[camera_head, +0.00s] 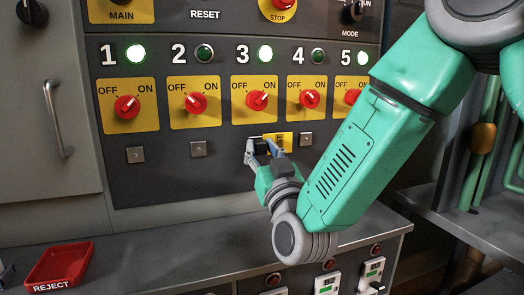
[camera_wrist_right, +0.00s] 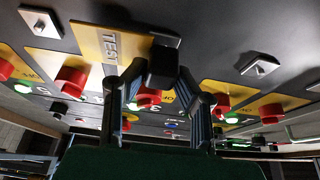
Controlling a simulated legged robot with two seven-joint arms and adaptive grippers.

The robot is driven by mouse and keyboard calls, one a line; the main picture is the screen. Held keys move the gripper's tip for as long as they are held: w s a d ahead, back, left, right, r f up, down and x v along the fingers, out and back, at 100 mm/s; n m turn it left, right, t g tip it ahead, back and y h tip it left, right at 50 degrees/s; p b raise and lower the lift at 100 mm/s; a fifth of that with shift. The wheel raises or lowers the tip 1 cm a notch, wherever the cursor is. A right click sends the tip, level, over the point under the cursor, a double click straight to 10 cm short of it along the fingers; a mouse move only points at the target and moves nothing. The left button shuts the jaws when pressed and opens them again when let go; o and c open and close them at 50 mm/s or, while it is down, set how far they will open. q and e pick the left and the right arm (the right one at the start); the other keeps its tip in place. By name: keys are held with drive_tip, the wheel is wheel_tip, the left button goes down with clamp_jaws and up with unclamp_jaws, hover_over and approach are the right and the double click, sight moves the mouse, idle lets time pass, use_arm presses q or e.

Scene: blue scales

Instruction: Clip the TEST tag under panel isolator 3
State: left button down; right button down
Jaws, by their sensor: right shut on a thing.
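The yellow TEST tag (camera_head: 279,141) is at the panel face below isolator 3 (camera_head: 257,100); its lettering shows in the wrist view (camera_wrist_right: 108,43). My right gripper (camera_head: 262,150) is below isolator 3, its fingers shut on the tag's black clip end (camera_wrist_right: 163,62). The tag lies close to the panel; whether it touches is unclear. The metal clip under isolator 3 is hidden behind the gripper and tag. Isolator 3's red knob points toward ON and its lamp (camera_head: 265,54) is lit green. My left gripper is not seen.
Bare metal clips show under isolator 1 (camera_head: 136,154), isolator 2 (camera_head: 198,149) and isolator 4 (camera_head: 305,139). A red REJECT tray (camera_head: 60,267) sits on the grey bench (camera_head: 180,245) at lower left. A cabinet handle (camera_head: 57,118) stands out at left. The bench middle is clear.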

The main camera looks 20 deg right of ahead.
drive_tip(key=shift+w, duration=0.4)
drive_tip(key=c, duration=1.2)
unclamp_jaws()
drive_tip(key=shift+s, duration=0.1)
drive_tip(key=v, duration=1.2)
drive_tip(key=shift+f, duration=0.1)
